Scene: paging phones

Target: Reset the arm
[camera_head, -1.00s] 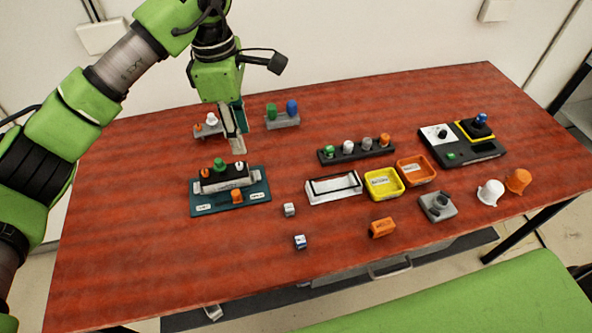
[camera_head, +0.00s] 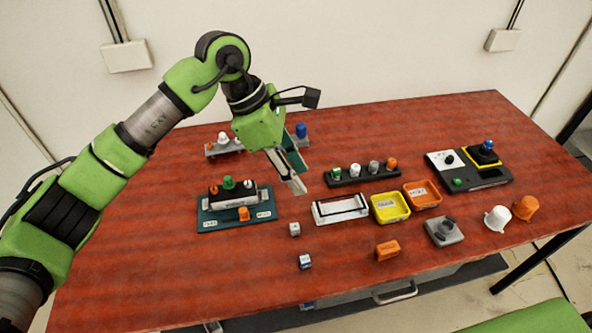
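My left arm comes in from the left. Its gripper (camera_head: 292,176) hangs tilted above the back middle of the red table (camera_head: 150,270), between the teal board (camera_head: 208,222) and the black peg rack (camera_head: 345,181). I see nothing held at its fingertips. The fingers overlap from this angle, so I cannot tell whether they are apart or closed. The gripper covers part of the grey holder at the back, whose blue knob (camera_head: 301,130) shows behind it.
A white tray (camera_head: 340,219), yellow bin (camera_head: 391,218) and orange bin (camera_head: 438,198) stand mid-table. A black control panel (camera_head: 490,179) is at the back right. Two small cubes, an orange block (camera_head: 387,250), a grey switch box (camera_head: 444,239), a white cup (camera_head: 497,219) and an orange cup (camera_head: 525,207) lie nearer the front.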

